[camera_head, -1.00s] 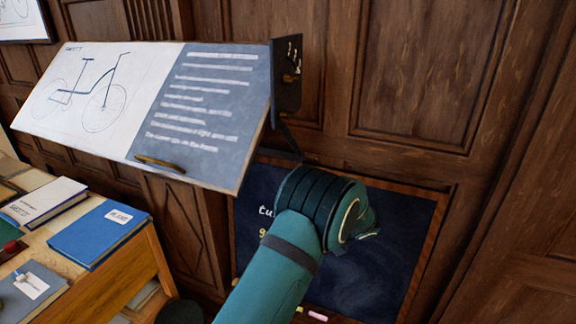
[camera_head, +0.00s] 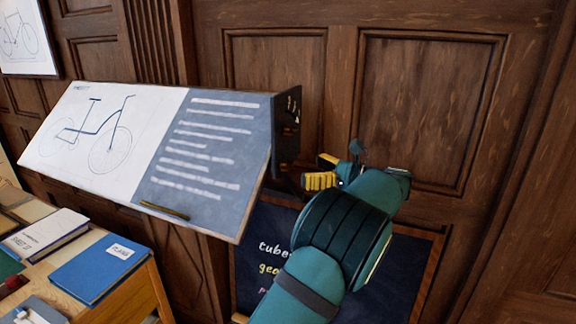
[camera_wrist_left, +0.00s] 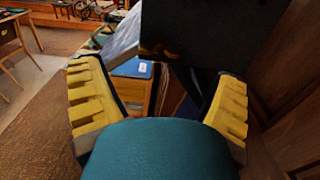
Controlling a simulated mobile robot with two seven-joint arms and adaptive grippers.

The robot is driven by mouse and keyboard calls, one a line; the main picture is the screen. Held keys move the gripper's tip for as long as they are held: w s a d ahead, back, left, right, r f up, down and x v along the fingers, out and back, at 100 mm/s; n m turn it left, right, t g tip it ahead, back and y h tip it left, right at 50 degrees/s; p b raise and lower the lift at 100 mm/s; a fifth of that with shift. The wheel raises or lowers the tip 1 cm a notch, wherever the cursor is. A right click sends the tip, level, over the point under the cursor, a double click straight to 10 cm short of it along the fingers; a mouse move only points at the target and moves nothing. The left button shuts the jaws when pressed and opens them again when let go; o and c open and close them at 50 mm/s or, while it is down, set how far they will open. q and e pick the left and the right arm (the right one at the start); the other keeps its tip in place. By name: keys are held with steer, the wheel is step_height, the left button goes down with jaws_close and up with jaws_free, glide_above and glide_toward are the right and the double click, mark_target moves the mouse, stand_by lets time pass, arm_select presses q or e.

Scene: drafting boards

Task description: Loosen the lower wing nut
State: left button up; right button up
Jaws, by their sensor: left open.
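The tilted drafting board (camera_head: 205,150) has a dark side plate (camera_head: 286,150) at its right end. A small brass fitting (camera_head: 291,130) sits on the plate; I cannot tell whether it is a wing nut or whether it is the lower one. My left gripper (camera_head: 324,170) is open and empty, just right of the plate's lower part, with yellow finger pads. In the left wrist view the plate (camera_wrist_left: 205,40) stands ahead between the spread fingers, and a dim brass-coloured part (camera_wrist_left: 160,50) shows at its lower edge. Nothing is between the fingers.
A blackboard (camera_head: 270,225) with chalk writing is below, partly hidden by my arm. A desk (camera_head: 128,292) with a blue book (camera_head: 98,268) and other books stands at lower left. The wooden wall panelling (camera_head: 425,110) is close behind the gripper.

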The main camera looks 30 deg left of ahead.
mark_target(292, 166)
arm_select(q)
steer(key=a, duration=0.6)
steer(key=shift+s+a, duration=0.15)
steer(key=shift+a, duration=0.15)
steer(key=c, duration=1.2)
